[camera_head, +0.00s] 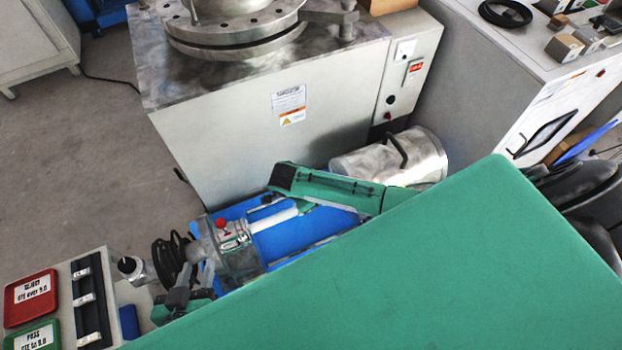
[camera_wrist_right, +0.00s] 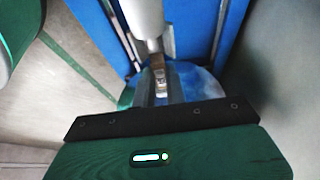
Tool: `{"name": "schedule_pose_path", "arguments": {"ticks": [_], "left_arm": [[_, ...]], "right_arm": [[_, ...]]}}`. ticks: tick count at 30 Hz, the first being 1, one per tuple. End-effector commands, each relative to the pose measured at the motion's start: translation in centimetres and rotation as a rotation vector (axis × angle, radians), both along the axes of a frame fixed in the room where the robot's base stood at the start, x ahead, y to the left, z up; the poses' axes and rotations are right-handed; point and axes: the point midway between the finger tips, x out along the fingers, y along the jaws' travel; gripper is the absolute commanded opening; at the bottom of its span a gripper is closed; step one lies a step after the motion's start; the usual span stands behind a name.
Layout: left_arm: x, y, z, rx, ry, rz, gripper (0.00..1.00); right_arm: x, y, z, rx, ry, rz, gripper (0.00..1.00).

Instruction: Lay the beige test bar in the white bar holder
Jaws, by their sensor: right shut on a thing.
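My right gripper (camera_wrist_right: 160,98) shows in the right wrist view with its grey fingers close together. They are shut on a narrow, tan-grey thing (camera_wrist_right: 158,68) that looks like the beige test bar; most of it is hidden. In the head view, my left gripper (camera_head: 190,292) is partly seen at the lower left, just beyond the edge of the large green surface. Its finger gap is not clear. I cannot make out the white bar holder for certain. A black strip with small white pieces (camera_head: 90,300) lies on the table at the lower left.
A red tray (camera_head: 31,297) and a green tray (camera_head: 38,337) lie left of the black strip. A big grey machine (camera_head: 245,130) stands behind, with a metal cylinder (camera_head: 390,160) beside it. A large green surface covers the front right of the head view.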

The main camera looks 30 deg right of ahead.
Motion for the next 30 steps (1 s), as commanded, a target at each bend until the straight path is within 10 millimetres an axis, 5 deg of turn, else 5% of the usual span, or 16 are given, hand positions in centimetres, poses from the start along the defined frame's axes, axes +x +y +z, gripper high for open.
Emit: {"name": "schedule_pose_path", "arguments": {"ticks": [1,2,5,17,30], "left_arm": [[0.0,0.0,0.0,0.002,0.001,0.000,0.35],[0.0,0.1,0.0,0.002,0.001,0.000,0.35],[0.0,0.1,0.0,0.002,0.001,0.001,0.35],[0.1,0.0,0.0,-0.001,-0.003,0.001,0.35],[-0.7,3.3,-0.1,0.134,0.221,0.017,0.35]], "right_arm": [[0.0,0.0,-0.2,0.000,0.001,0.000,0.00],[0.0,0.0,-0.2,0.000,0.001,0.000,0.17],[0.0,0.0,-0.2,0.000,0.000,0.000,0.35],[0.1,-0.1,0.5,0.000,-0.004,0.001,0.35],[0.2,2.7,7.0,0.004,-0.002,-0.001,0.35]]}}
